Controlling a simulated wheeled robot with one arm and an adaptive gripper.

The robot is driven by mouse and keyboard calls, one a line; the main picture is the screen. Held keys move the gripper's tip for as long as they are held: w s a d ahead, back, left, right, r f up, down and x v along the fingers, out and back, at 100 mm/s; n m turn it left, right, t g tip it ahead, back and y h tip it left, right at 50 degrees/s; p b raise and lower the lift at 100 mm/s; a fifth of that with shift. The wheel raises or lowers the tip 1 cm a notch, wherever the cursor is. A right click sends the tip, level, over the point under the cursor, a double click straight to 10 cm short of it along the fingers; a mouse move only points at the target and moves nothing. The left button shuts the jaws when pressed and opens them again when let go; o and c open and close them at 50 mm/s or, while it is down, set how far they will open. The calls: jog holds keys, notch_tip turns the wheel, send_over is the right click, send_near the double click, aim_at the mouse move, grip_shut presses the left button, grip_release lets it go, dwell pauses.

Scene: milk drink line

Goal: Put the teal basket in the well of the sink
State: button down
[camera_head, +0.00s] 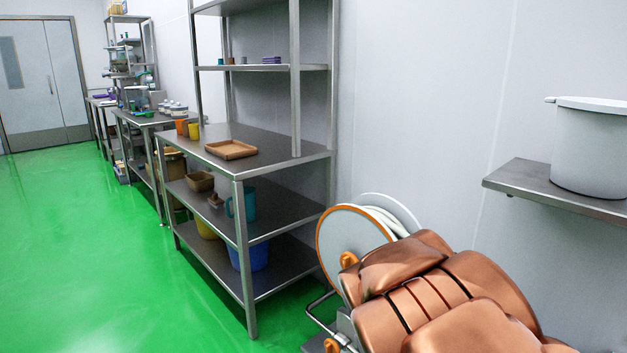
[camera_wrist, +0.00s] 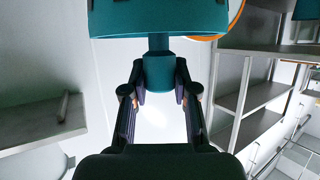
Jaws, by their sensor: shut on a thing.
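In the wrist view, my gripper (camera_wrist: 163,98) is shut on the narrow end of a teal thing. This seems to be the teal basket (camera_wrist: 160,20), whose wide body fills the top of the picture and is cut off by its edge. A short neck joins the wide body to the part between my fingers. My gripper and the basket do not show in the head view, where my copper-coloured arm fills the lower right. I see no sink well in either view.
A steel shelf rack (camera_head: 283,156) holds a brown tray (camera_head: 231,149), cups and bins. A hose reel (camera_head: 345,240) with an orange rim is beside my arm. A grey wall shelf (camera_head: 560,192) bears a white bucket (camera_head: 592,145). The green floor (camera_head: 90,230) at left is clear.

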notch_tip(320, 180, up, 26)
jog(key=p, duration=2.5)
notch_tip(320, 180, down, 14)
jog(key=w+n+y, duration=0.2)
jog(key=n+y, duration=0.1)
jog(key=y, duration=0.1)
jog(key=shift+w+t+b, duration=0.3)
jog(key=shift+w+t, duration=0.1)
jog(key=shift+r, duration=0.1)
